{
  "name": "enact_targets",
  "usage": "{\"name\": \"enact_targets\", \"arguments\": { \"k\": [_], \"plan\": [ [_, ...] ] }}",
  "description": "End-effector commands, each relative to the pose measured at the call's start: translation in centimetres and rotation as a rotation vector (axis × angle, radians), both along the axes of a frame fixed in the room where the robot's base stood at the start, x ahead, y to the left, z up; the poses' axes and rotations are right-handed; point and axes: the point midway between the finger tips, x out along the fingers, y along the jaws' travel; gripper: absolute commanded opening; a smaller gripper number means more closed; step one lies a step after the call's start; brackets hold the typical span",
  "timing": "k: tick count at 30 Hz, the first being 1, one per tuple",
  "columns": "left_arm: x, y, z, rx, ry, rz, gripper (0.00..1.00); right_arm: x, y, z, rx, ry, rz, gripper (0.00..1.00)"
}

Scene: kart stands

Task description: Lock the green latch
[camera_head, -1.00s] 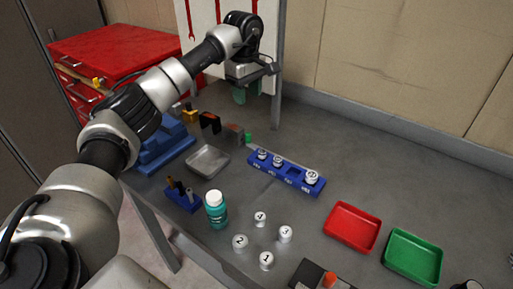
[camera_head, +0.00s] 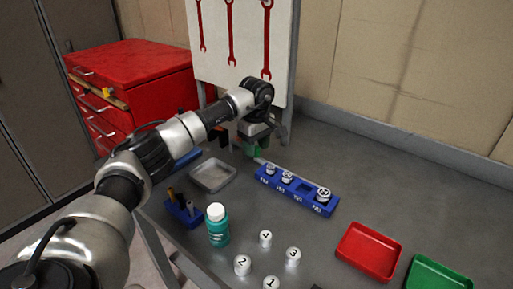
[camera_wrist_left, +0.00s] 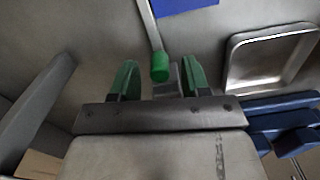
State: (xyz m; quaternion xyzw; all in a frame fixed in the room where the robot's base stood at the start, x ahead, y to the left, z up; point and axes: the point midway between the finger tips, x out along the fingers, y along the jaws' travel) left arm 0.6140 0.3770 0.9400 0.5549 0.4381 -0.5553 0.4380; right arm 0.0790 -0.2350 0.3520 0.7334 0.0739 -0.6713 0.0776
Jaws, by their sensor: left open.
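The latch is a grey bar with a green knob (camera_wrist_left: 160,68) at its end, seen in the left wrist view. The knob lies between the green fingertips of my left gripper (camera_wrist_left: 158,80), with gaps visible at both sides. In the head view my left gripper (camera_head: 253,147) is low over the back of the table, open, and it covers the knob. Part of the latch's grey bar (camera_head: 262,161) shows just right of it. Whether the fingers are at the knob's height is hard to tell. My right gripper is not in view.
A metal tray (camera_head: 213,175) stands close to the left gripper, and a blue rack (camera_head: 296,193) with marked weights is just right. A teal bottle (camera_head: 217,228) and several numbered weights stand nearer. A red tray (camera_head: 368,252) and green tray (camera_head: 437,275) are at right.

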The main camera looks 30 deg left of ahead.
Motion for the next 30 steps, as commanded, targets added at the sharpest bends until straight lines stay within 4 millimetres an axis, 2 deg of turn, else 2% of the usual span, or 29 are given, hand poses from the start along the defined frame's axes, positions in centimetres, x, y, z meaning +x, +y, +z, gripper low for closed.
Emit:
{"name": "enact_targets", "arguments": {
  "k": [4, 12, 21, 27, 30],
  "plan": [
    [0.0, 0.0, -0.8, -0.001, 0.000, 0.000, 0.47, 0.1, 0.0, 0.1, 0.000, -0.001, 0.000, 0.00],
    [0.0, 0.0, -1.0, 0.000, 0.000, 0.000, 0.47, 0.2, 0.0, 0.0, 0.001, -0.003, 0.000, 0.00],
    [0.0, 0.0, -0.9, 0.000, 0.000, 0.000, 0.01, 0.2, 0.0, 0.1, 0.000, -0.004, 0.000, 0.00],
    [0.0, -0.1, -0.9, 0.000, 0.000, 0.000, 0.00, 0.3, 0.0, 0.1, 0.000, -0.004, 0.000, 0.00],
    [0.1, -1.4, -0.9, 0.000, 0.000, -0.004, 0.00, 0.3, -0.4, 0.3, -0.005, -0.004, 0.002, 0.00]
  ]
}}
